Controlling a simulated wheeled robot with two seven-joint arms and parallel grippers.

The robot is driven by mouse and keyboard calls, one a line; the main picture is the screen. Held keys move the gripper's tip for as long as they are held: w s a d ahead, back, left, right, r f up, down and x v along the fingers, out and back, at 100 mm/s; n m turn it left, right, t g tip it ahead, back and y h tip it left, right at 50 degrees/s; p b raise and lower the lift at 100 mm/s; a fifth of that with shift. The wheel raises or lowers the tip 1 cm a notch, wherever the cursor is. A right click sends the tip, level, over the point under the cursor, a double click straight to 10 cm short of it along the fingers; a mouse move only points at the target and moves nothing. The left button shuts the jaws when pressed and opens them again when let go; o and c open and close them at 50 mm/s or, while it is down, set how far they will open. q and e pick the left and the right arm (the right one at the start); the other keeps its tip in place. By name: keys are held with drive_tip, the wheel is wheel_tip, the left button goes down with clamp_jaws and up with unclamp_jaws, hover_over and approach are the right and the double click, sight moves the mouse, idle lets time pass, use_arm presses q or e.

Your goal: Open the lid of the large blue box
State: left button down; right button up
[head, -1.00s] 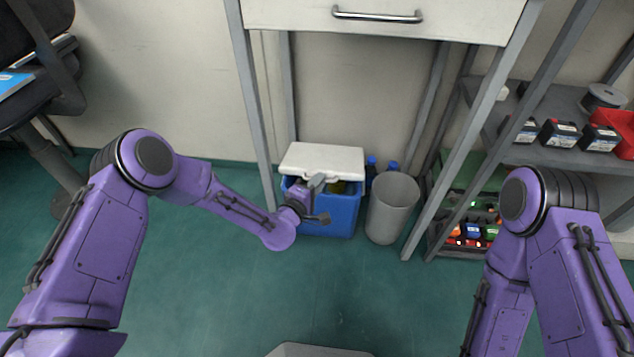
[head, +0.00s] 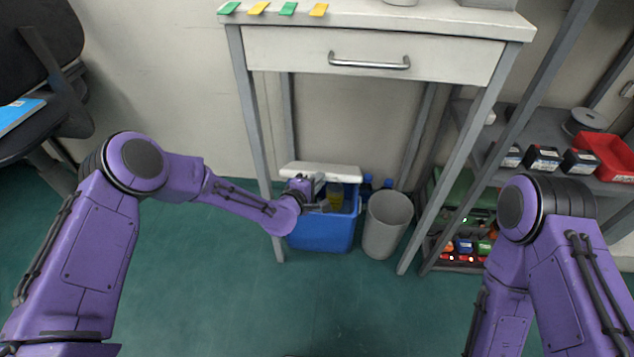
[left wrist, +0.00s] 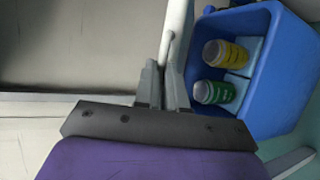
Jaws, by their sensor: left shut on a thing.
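The large blue box (head: 322,236) stands on the floor under the workbench, and also shows in the left wrist view (left wrist: 293,70). Its white lid (head: 335,172) is raised, with the inside of the box partly visible below it. In the left wrist view the lid is a pale edge-on strip (left wrist: 178,22). My left gripper (head: 319,186) is shut on the lid's front edge; its fingers (left wrist: 163,85) show in the left wrist view. Inside the box are a yellow can (left wrist: 226,54) and a green can (left wrist: 214,92). My right gripper is out of view.
A grey bin (head: 387,225) stands right beside the box, with blue-capped bottles (head: 367,185) behind. The bench's drawer (head: 370,55) and legs (head: 255,130) frame the box. A shelf (head: 510,170) with boxes stands at right. The floor in front (head: 230,290) is clear.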

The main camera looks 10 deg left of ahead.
use_arm(q)
drive_tip(key=c, duration=1.2)
unclamp_jaws()
drive_tip(key=p+v, duration=0.3)
drive_tip(key=v, duration=0.7)
drive_tip(key=shift+s, duration=0.3)
drive_tip(key=shift+a, duration=0.1)
